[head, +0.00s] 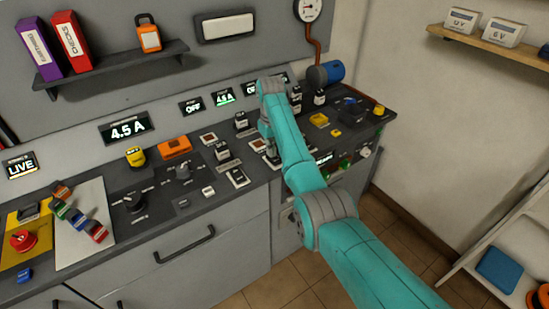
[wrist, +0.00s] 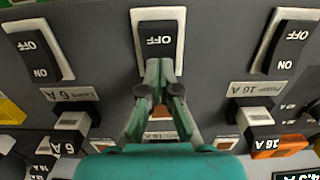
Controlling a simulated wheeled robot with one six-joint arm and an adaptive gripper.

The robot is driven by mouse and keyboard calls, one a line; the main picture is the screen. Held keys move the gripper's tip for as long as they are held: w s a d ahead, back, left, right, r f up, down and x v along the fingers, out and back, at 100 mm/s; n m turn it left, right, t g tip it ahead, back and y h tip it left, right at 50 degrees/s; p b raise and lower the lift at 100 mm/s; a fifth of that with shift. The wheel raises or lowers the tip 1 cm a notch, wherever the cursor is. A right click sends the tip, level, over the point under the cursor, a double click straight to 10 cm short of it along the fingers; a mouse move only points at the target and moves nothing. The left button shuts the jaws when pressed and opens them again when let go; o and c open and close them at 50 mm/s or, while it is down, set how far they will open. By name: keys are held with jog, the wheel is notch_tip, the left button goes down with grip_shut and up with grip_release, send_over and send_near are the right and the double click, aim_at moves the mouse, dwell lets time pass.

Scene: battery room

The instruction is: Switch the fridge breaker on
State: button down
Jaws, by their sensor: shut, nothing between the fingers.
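In the wrist view my gripper (wrist: 160,72) is shut and empty. Its fingertips are over the lower half of the middle breaker rocker (wrist: 158,36). OFF shows upside down on that rocker, and the fingers hide its other half. I cannot tell whether they touch it. A left breaker (wrist: 35,52) and a right breaker (wrist: 291,45) each show OFF and ON. Labels reading 6 A (wrist: 80,94) and 16 A (wrist: 252,88) lie below them. The small names are hard to read, and the middle label is hidden, so I cannot confirm which is the fridge breaker.
In the head view the dark counter (head: 150,240) carries several switches and knobs. Displays read LIVE (head: 20,167), 4.5 A (head: 126,128), OFF (head: 192,106) and 4.6 A (head: 223,97). A yellow base with a red knob (head: 24,240) stands left. The floor (head: 375,215) at right looks clear.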

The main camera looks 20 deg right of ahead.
jog(key=shift+r, duration=3.5)
